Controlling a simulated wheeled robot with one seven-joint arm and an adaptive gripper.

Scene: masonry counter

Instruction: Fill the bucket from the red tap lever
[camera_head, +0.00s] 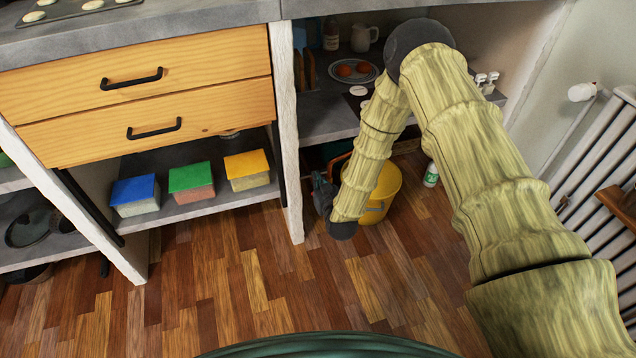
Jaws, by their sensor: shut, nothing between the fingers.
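A yellow bucket (388,183) stands on the wooden floor below the shelf, partly hidden behind my arm. My gripper (322,188) is a small dark shape at the end of my arm, just left of the bucket and beside the white post. It is shut and empty, and its fingertips are hard to make out. I cannot make out a red tap lever. A small reddish edge shows behind my arm, too covered to identify. The inside of the bucket is mostly hidden, so I cannot tell whether it holds water.
A white post (286,130) stands close left of my gripper. A green-and-white bottle (431,175) stands right of the bucket. The shelf above holds a plate (352,71) and a jug (364,38). A white radiator (600,150) is at right. The floor in front is clear.

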